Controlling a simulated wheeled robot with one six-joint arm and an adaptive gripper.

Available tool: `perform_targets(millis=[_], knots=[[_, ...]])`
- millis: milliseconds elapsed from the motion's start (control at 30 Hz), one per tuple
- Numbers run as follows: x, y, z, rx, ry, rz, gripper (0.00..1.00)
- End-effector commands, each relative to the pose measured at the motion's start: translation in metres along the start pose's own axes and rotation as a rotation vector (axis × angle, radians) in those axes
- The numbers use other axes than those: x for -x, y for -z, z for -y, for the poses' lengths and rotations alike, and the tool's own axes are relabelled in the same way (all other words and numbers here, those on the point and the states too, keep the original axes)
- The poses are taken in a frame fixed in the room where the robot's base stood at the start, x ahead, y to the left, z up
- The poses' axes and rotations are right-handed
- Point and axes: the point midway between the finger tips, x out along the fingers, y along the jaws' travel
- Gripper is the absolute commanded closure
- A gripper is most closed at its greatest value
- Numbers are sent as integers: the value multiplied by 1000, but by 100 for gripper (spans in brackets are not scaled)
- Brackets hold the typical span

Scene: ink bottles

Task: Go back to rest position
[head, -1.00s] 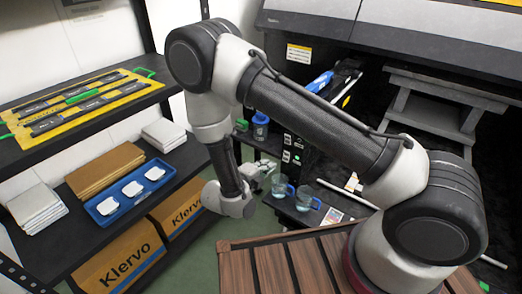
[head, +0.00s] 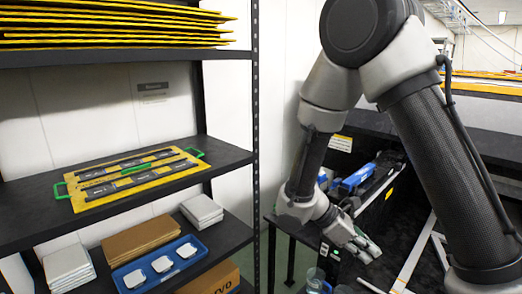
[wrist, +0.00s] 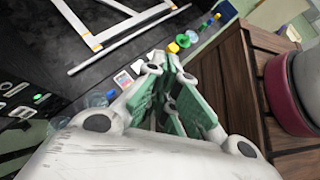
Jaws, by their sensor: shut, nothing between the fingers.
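My gripper (head: 366,250) is at the lower right of centre in the head view, below my bent arm and in front of the dark bench. Its fingers are together with nothing between them. In the wrist view my gripper (wrist: 172,62) shows pale green finger pads close together, over the dark bench top. A clear cup (head: 316,279) stands just left of and below my gripper in the head view, partly cut off by the frame edge.
A black shelf (head: 30,212) on the left holds a yellow board (head: 130,180). Below are a blue tray (head: 185,243) with white pieces and stacked boxes. In the wrist view, small coloured bottles (wrist: 183,41) stand beyond the fingers, and a wooden slatted top (wrist: 245,100) is at right.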

Motion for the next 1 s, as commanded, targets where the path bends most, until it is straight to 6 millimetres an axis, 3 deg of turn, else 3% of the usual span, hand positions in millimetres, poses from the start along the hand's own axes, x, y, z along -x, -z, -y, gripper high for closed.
perform_targets(millis=[33,200,500,800,1000], knots=[[5,-18,7,-128,42,-82,100],[20,-64,36,-532,203,-338,100],[46,-138,78,-1059,396,-773,100],[54,-214,106,-1368,331,-1058,100],[50,-234,113,-1455,306,-1092,100]])
